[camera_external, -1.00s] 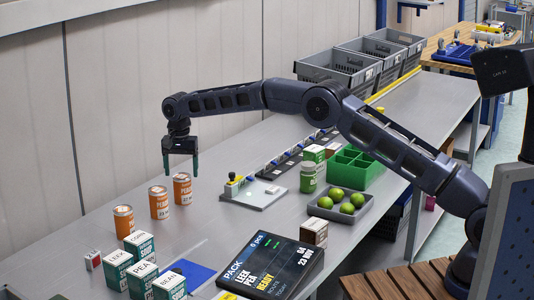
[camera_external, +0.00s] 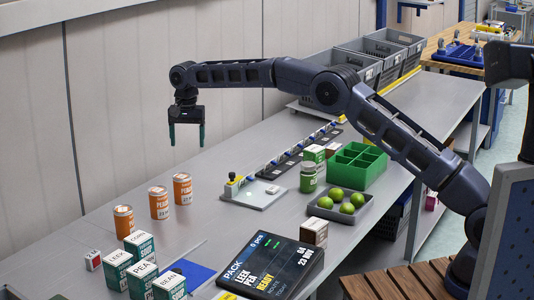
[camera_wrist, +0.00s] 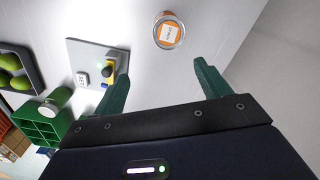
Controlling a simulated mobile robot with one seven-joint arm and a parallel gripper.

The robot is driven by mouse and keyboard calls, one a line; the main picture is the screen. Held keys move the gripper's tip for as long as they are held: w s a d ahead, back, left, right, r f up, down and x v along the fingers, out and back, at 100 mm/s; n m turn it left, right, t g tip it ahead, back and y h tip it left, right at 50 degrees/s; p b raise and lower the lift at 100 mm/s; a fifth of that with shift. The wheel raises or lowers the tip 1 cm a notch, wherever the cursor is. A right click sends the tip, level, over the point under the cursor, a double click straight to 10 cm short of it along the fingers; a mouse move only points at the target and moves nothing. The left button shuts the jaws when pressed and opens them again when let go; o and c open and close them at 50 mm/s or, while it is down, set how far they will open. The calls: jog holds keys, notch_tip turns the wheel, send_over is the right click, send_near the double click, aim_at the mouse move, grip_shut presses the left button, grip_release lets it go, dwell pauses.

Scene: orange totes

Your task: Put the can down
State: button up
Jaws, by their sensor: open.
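Three orange cans stand upright in a slanting row on the grey bench: a front can (camera_external: 123,223), a middle can (camera_external: 159,203) and a back can (camera_external: 182,188). My gripper (camera_external: 187,138) hangs in the air above the back can, green fingers pointing down, apart and empty. In the wrist view, my gripper (camera_wrist: 162,75) shows its two spread fingers with nothing between them. One orange can (camera_wrist: 169,32) stands on the bench beyond the fingertips, its top facing the camera. The other two cans are not in the wrist view.
Several soup boxes (camera_external: 141,246) stand at the front left near a blue mat (camera_external: 193,274) and a display panel (camera_external: 271,266). A switch plate (camera_external: 253,194), a green jar (camera_external: 308,178), a tray of limes (camera_external: 325,211) and a green divided crate (camera_external: 358,166) lie to the right.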

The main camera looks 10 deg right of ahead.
jog(key=s+d+r, duration=0.1)
jog(key=d+r, duration=0.6)
jog(key=d, duration=0.3)
jog(key=d+r+n+t, duration=0.1)
jog(key=d+r, duration=0.6)
jog(key=d, duration=0.4)
jog(key=s+d+r, duration=0.1)
jog(key=d+r, duration=0.6)
jog(key=d, duration=0.3)
jog(key=s+d+r+n+t, duration=0.1)
jog(key=s+d+r, duration=0.2)
jog(key=s+d, duration=0.5)
jog(key=s+d+r, duration=0.2)
jog(key=s+d, duration=0.2)
jog(key=d, duration=0.8)
jog(key=s+d+f, duration=0.4)
jog(key=s+d, duration=0.2)
jog(key=s, duration=0.4)
jog(key=s+d+f+n+t, duration=0.1)
jog(key=s+d+f, duration=0.3)
jog(key=s, duration=0.6)
jog(key=s+d+f+t, duration=0.1)
jog(key=s+d+f, duration=0.3)
jog(key=s+d, duration=0.4)
jog(key=shift+s+d, duration=0.35)
jog(key=shift+s, duration=0.85)
